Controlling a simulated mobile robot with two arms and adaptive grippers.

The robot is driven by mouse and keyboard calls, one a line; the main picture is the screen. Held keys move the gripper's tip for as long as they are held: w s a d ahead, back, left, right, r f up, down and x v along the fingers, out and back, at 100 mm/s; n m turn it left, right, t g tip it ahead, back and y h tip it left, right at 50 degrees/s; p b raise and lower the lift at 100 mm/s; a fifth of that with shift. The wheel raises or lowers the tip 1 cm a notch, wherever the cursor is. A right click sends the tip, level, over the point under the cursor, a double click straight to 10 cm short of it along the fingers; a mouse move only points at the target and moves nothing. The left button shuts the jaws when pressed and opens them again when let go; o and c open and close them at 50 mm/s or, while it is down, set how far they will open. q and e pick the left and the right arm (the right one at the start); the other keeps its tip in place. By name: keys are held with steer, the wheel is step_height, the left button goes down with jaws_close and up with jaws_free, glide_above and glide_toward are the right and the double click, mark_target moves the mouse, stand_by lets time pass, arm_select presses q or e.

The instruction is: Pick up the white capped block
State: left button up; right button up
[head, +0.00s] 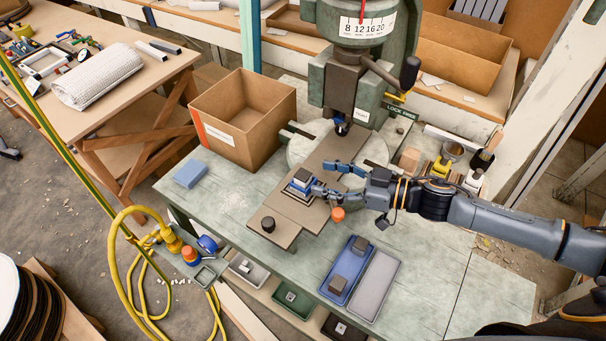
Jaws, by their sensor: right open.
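A small block with a dark top and a pale layer (302,175) sits in a blue-edged holder on the brown plate (268,208) of the press. It looks like the white capped block, but it is too small to be sure. My right gripper (319,176) reaches in from the right, its fingers spread and pointing left. The lower fingertip is close to the block's right side; I cannot tell whether it touches. Nothing shows between the fingers. My left gripper is not in view.
The green press (365,75) rises behind the plate. An orange piece (338,214) is below the gripper. Blue (335,291) and grey (373,288) trays lie in front.

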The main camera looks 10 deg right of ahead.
mark_target(306, 176)
steer(key=x, duration=0.2)
steer(key=p+x, duration=0.2)
steer(key=x, duration=0.1)
steer(key=shift+s+a+r, duration=0.2)
steer(key=shift+a, duration=0.3)
steer(key=shift+w+a+f, duration=0.1)
steer(key=c, duration=1.2)
